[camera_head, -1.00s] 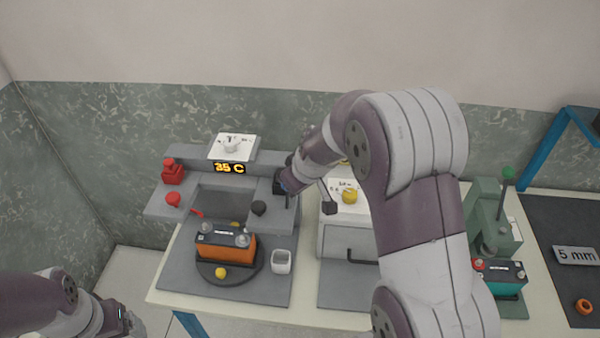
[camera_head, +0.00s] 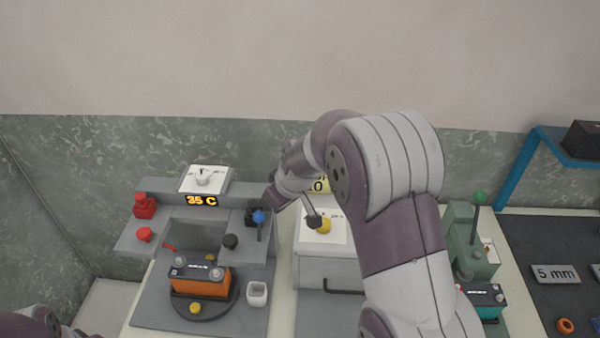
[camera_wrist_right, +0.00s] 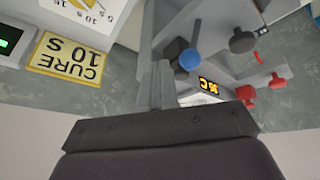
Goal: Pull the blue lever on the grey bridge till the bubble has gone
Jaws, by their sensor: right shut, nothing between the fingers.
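The grey bridge (camera_head: 190,185) spans the left station and carries the orange "35 C" display (camera_head: 201,200). The lever's blue knob (camera_head: 258,217) tops an upright stem at the bridge's right end; it also shows in the right wrist view (camera_wrist_right: 189,60). My right gripper (camera_wrist_right: 155,85) is shut and empty, beside the knob and apart from it in the wrist view. In the head view its fingers are not clearly seen behind the wrist. An orange and black battery (camera_head: 200,280) sits on a round dark plate below the bridge. I cannot make out a bubble. My left gripper is outside the frame.
Red knobs (camera_head: 145,205) stand at the bridge's left and a dark knob (camera_head: 230,241) near the lever. A white cup (camera_head: 257,293) is beside the battery. A yellow "CURE 10 S" sign (camera_wrist_right: 70,57) is close to my right gripper. My right arm covers the middle.

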